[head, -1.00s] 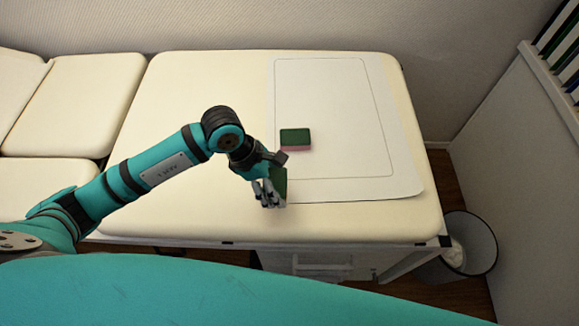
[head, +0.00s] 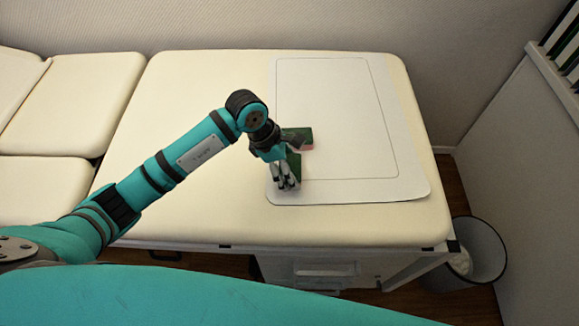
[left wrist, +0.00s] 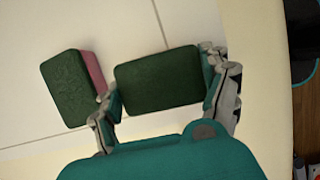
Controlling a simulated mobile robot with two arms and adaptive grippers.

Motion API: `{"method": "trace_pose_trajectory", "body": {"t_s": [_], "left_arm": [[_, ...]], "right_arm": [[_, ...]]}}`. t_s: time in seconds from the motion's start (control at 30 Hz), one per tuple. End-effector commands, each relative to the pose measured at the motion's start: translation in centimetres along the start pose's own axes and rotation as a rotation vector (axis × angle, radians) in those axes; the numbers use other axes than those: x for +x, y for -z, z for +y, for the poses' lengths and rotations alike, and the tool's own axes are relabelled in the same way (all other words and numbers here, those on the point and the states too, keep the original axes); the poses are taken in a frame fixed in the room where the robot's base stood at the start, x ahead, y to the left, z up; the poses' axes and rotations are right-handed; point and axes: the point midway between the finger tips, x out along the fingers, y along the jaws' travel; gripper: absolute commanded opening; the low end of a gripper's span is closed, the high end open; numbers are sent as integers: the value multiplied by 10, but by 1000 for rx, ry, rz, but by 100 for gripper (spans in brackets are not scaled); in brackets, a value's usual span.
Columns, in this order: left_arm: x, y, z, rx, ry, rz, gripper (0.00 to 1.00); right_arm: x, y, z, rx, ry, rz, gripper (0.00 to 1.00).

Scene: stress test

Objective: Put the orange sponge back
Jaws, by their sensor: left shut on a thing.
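My left gripper (head: 286,182) is shut on a sponge (head: 294,163) with a dark green top. In the left wrist view the held sponge (left wrist: 158,80) sits between both fingers; its side colour is hidden, so I cannot tell if it is orange. A second sponge (head: 300,134), green on top with a pink side, lies on the white mat (head: 345,165), just behind the gripper and partly hidden by it. In the left wrist view this pink-sided sponge (left wrist: 68,88) is left of the held one, close to the left finger. My right gripper is not in view.
The mat lies on a cream padded couch (head: 185,110) and has a thin printed border. Its right and far parts are clear. A waste bin (head: 470,255) stands on the floor beyond the couch's right front corner.

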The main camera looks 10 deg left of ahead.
Motion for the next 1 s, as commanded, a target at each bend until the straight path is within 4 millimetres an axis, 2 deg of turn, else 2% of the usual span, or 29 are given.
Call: {"method": "trace_pose_trajectory", "body": {"t_s": [0.07, 0.1, 0.2, 0.57, 0.67, 1.0], "left_arm": [[3, 2, 0, 0, 0, 1, 49], [3, 2, 0, 0, -1, 0, 80], [2, 1, 0, 0, 0, 0, 92], [-4, -1, 0, 0, -1, 0, 92], [-17, 0, 1, 1, -4, -1, 92], [-88, 0, 1, 1, -5, 0, 92]], "right_arm": [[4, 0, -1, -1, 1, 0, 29], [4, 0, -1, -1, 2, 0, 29], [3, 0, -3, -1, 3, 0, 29], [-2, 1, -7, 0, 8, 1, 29], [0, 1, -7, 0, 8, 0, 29], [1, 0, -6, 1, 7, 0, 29]]}}
